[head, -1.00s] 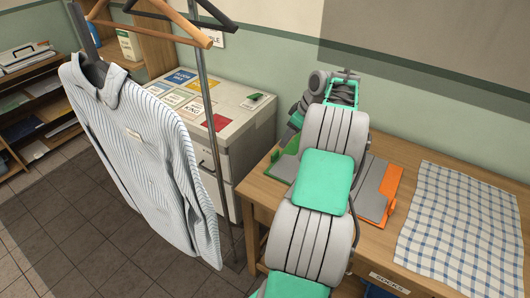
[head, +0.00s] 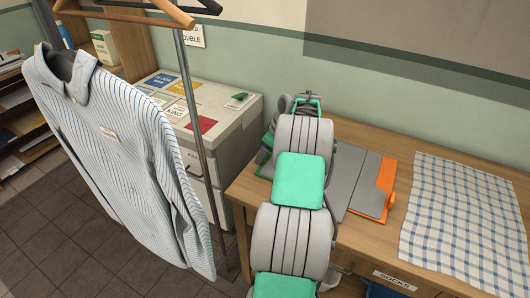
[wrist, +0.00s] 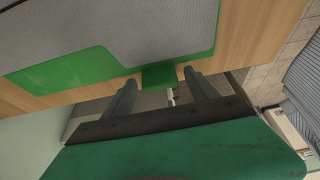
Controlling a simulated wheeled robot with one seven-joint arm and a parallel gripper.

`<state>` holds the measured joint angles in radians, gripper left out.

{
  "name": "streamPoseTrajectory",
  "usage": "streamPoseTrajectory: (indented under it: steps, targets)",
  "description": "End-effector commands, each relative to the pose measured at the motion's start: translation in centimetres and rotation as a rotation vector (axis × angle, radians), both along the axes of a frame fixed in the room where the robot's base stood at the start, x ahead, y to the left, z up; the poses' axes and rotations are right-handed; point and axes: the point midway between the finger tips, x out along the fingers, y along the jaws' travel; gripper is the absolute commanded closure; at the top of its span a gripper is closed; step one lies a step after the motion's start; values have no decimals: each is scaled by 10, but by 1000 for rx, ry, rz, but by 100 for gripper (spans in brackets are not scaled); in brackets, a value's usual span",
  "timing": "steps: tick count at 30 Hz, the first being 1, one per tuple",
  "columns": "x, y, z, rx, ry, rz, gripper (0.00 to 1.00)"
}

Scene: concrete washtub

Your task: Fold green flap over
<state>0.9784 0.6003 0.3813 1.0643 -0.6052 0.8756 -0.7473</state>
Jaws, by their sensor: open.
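The folding board (head: 350,180) lies on the wooden table, with grey panels and an orange-edged flap (head: 387,178) at its right.
A blue-checked cloth (head: 465,220) lies at the right of the table. A striped shirt (head: 120,155) hangs on a rack at the left, its metal pole (head: 192,110) close to my arm. A pale cabinet (head: 215,125) with coloured cards stands behind, left of the table.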

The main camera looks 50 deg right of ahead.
Motion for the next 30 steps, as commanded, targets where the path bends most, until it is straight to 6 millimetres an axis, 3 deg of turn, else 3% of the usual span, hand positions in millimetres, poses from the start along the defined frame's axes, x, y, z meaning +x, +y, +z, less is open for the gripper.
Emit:
streamPoseTrajectory:
  steps: [5,30]
  targets:
    - [0,0,0,0,0,0,33]
    - [0,0,0,0,0,1,100]
